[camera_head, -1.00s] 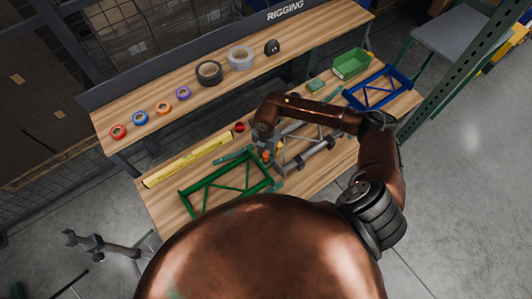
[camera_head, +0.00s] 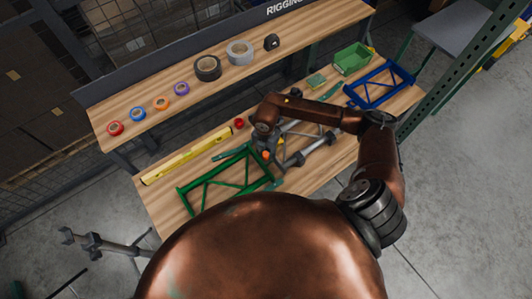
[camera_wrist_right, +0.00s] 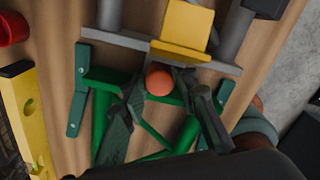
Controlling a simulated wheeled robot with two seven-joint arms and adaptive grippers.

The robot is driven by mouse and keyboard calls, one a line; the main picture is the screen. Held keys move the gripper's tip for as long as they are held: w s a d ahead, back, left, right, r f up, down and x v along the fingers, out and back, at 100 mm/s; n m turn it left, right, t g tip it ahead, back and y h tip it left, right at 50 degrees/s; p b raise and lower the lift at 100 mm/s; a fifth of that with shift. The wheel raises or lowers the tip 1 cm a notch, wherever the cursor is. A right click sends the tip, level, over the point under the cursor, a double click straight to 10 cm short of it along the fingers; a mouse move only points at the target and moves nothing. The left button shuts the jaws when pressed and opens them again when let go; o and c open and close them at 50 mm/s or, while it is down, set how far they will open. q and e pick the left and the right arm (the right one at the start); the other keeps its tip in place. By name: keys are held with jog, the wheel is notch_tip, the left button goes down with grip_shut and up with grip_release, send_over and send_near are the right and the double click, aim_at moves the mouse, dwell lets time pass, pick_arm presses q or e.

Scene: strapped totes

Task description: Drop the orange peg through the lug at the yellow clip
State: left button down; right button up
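The orange peg (camera_head: 266,155) shows as a round orange head at my right gripper (camera_head: 265,148). In the right wrist view the peg's head (camera_wrist_right: 159,80) sits between the fingertips of my right gripper (camera_wrist_right: 160,88), which look closed in on it. Its shank is hidden. The yellow clip (camera_wrist_right: 185,28) sits just beyond the peg on a grey crossbar, and shows small in the head view (camera_head: 281,141). The peg is apart from the clip. The lug's hole cannot be made out.
A green frame (camera_head: 183,197) lies under and beside the gripper, against a grey frame (camera_head: 318,143). A yellow level (camera_head: 185,157), a red ring (camera_head: 239,123), a blue frame (camera_head: 405,74) and a green bin (camera_head: 352,62) are on the bench. Tape rolls stand on the raised shelf.

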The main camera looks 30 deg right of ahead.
jog(key=o, duration=0.3)
notch_tip(320, 180, up, 12)
dwell(0.7)
jog(key=shift+s+d, duration=0.1)
